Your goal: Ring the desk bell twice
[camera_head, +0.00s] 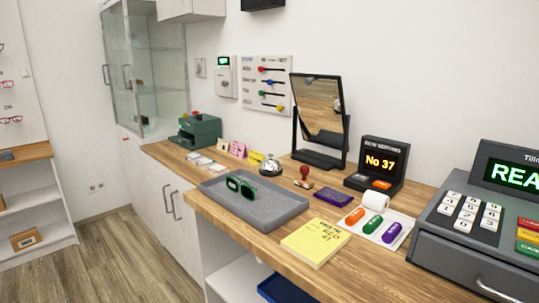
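The silver desk bell (270,166) with a dark base stands on the wooden counter (372,262). It is just behind the grey tray and left of the tilted mirror. Nothing touches its top. Neither of my grippers shows in the head view.
A grey tray (285,211) holding green glasses (240,187) lies in front of the bell. A stamp (304,175), a mirror (319,110) and a "No 37" display (378,163) stand to its right. A yellow pad (315,241) and a cash register (485,225) are nearer.

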